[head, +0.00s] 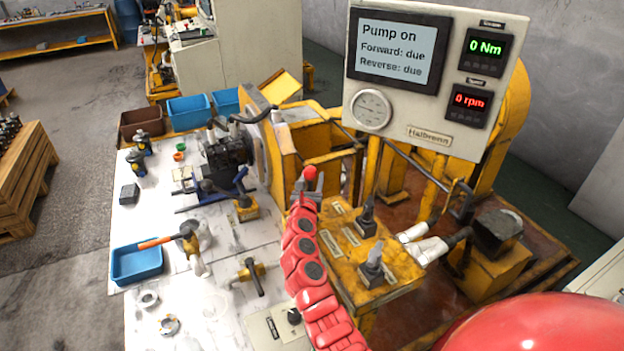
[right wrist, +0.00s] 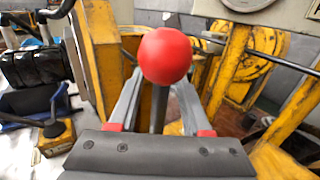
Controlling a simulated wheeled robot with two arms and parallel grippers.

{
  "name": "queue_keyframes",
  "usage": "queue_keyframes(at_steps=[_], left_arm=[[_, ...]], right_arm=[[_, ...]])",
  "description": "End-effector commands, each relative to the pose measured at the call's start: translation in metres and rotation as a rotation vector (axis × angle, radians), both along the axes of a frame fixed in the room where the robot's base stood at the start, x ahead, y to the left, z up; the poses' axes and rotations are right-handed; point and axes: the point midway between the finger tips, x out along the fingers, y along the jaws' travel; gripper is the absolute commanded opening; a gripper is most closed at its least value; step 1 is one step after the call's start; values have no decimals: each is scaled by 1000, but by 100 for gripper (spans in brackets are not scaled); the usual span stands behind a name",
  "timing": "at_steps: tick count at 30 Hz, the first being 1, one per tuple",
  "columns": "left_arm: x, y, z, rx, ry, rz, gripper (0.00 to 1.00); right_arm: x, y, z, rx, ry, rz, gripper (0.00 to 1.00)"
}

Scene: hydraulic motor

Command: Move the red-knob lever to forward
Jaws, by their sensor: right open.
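The red-knob lever shows its round red knob (head: 310,172) at the yellow control stand, below and left of the display panel. In the right wrist view the knob (right wrist: 165,56) is close and central, with its dark stalk upright below it. My right gripper (head: 306,188) is at the lever. In the right wrist view its two grey fingers (right wrist: 158,100) are open, one on each side of the stalk, just below the knob. I cannot tell whether either finger touches it. The display (head: 398,48) reads "Pump on", "Forward: due", "Reverse: due". My left gripper is not in view.
Two other dark-handled levers (head: 367,218) stand on the yellow stand (head: 385,297), right of my arm. The gauge panel (head: 428,125) rises behind, reading 0 Nm and 0 rpm. The white bench (head: 215,270) at left holds tools, fittings and a blue tray (head: 136,265).

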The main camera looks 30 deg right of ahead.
Motion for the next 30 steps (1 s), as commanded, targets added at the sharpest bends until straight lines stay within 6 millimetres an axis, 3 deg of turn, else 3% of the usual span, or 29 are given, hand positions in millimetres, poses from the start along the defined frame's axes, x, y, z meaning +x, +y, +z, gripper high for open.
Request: queue_keyframes(at_steps=[3,11,30], left_arm=[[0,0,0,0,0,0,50],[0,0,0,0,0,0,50],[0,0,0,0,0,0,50]], right_arm=[[0,0,0,0,0,0,47],[0,1,0,0,0,1,0],[0,1,0,0,0,1,0]])
